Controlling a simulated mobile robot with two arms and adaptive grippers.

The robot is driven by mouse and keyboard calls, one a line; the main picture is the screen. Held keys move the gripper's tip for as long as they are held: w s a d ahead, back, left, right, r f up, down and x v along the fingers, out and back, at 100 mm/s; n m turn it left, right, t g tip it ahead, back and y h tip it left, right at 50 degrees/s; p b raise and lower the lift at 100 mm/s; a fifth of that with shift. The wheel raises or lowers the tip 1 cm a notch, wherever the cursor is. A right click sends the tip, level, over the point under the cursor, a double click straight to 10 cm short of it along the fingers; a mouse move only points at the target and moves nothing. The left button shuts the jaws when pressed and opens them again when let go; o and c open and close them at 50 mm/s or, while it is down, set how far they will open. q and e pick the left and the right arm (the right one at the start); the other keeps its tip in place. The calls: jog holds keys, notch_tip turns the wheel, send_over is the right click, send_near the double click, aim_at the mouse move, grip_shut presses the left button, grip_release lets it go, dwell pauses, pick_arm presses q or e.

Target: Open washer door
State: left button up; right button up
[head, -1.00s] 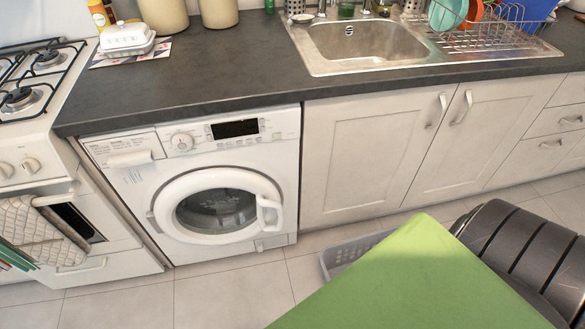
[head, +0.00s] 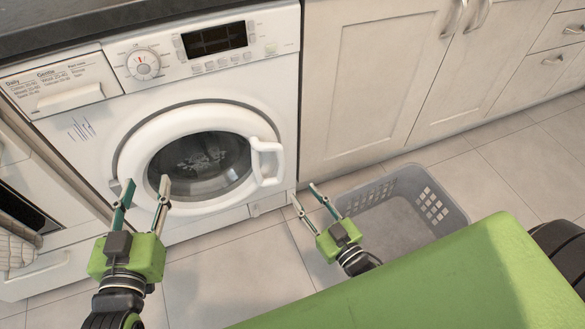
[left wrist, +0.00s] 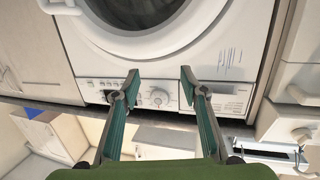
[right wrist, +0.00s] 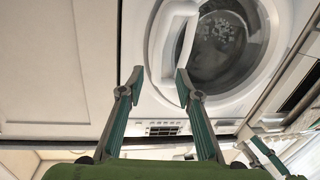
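The white washer (head: 90,155) stands under the counter. Its round door (head: 130,160) looks shut, with dark glass and a white handle (head: 267,163) on the right side of its ring. My left gripper (head: 143,188) is open and empty in front of the door's lower left in the head view. My right gripper (head: 308,195) is open and empty, right of and below the handle, apart from it. In the right wrist view the handle (right wrist: 178,45) shows beyond the open fingertips. In the left wrist view the washer's panel and door (left wrist: 150,45) show beyond open fingers.
A grey plastic basket (head: 435,195) stands on the floor to the right of the washer. White cupboards (head: 370,75) are on the right and an oven (head: 50,250) on the left. The dark counter edge (head: 60,30) runs above the washer.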

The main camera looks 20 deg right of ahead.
aim_at(284, 164)
jog(key=w, duration=0.2)
jog(key=w+b, duration=0.1)
jog(key=w, duration=0.2)
jog(key=w+a+b, duration=0.1)
jog(key=w, duration=0.2)
jog(key=shift+w+a+r, duration=0.1)
jog(key=shift+r, duration=0.25)
jog(key=w, duration=0.1)
jog(key=w+b, duration=0.1)
jog(key=w, duration=0.1)
jog(key=w+a, duration=0.1)
jog(key=w, duration=0.1)
jog(key=shift+w+b, duration=0.2)
jog(key=shift+b, duration=0.15)
pick_arm(q)
jog(key=s+r+t+h, duration=0.1)
jog(key=s+r+t, duration=0.2)
jog(key=r, duration=0.6)
jog(key=s+r+t+h, duration=0.2)
jog(key=s+r+t, duration=0.1)
jog(key=r+t, duration=0.4)
notch_tip(284, 164, up, 2)
jog(key=shift+d+r+m+h, duration=0.25)
jog(key=shift+d+m+h, duration=0.05)
jog(key=shift+d, duration=0.1)
pick_arm(e)
grip_shut()
